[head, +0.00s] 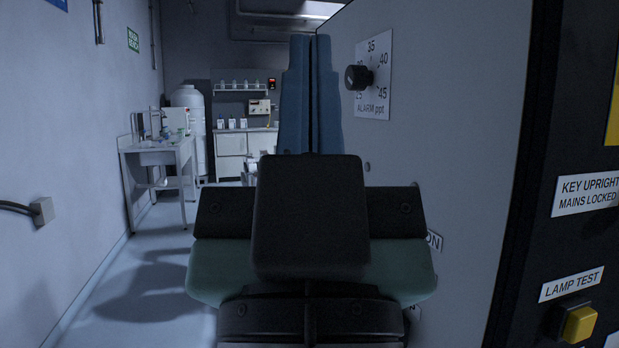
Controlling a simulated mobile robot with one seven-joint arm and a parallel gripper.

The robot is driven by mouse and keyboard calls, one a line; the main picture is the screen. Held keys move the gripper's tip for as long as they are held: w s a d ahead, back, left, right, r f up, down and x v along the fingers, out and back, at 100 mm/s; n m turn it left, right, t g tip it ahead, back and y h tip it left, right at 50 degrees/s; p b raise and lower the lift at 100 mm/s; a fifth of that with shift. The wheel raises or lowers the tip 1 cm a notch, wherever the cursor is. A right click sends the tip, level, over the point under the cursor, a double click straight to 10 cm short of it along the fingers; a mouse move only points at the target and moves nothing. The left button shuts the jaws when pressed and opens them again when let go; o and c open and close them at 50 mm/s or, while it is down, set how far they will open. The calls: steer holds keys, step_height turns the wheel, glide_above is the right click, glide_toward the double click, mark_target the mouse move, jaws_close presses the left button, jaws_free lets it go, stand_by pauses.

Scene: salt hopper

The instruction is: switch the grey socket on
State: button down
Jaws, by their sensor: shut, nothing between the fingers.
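My gripper (313,42) fills the middle of the head view, seen from behind, with its two blue fingers pointing up and together. It is shut and empty, in front of the grey panel (455,110). I cannot make out a grey socket with a switch on the panel. A small grey box with a cable (41,210) is on the left wall; I cannot tell whether it is a socket.
A black alarm knob (358,78) sits on its ppt scale plate (374,100), right of the fingers. A yellow lamp test button (580,323) is on the black panel at right. A sink table (160,152) stands at back left. The floor at left is clear.

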step_height(320, 180, up, 20)
steer(key=p, duration=1.7)
